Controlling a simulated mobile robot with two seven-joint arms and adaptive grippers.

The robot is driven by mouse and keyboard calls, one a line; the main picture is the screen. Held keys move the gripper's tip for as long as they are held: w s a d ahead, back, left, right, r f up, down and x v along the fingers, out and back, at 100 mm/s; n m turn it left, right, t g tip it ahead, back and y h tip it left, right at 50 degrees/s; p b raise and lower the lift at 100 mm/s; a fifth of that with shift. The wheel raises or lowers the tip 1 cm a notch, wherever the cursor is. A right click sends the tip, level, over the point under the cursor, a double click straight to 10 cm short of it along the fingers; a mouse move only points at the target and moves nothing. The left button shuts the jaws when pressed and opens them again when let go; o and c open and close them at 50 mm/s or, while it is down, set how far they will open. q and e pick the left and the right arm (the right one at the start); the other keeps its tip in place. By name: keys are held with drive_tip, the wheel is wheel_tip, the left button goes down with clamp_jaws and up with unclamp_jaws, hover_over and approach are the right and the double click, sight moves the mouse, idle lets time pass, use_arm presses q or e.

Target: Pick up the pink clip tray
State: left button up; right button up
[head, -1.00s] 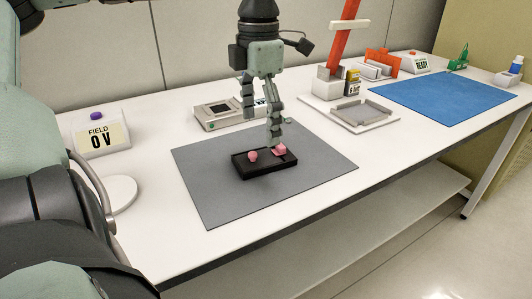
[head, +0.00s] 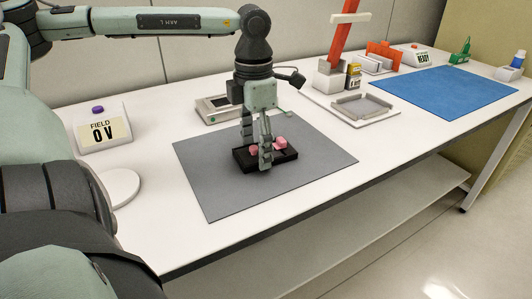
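The clip tray is a small black tray (head: 285,156) with pink pieces (head: 280,143) in it. It lies on the grey mat (head: 215,190) in the middle of the table in the head view. My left gripper (head: 257,147) points down over the tray. Its two fingers stand apart, one towards the tray's far side and one in front of its near side. The near finger hides part of the tray, and contact with the walls cannot be made out. My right gripper is not in view.
A grey device (head: 214,109) stands behind the mat. A white "FIELD 0 V" box (head: 103,129) and a white disc (head: 120,186) are at left. A fixture with a grey plate (head: 364,108) and a blue mat (head: 443,92) are at right. The front of the grey mat is clear.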

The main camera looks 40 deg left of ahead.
use_arm(q)
drive_tip(key=c, duration=0.6)
drive_tip(key=shift+c, duration=0.2)
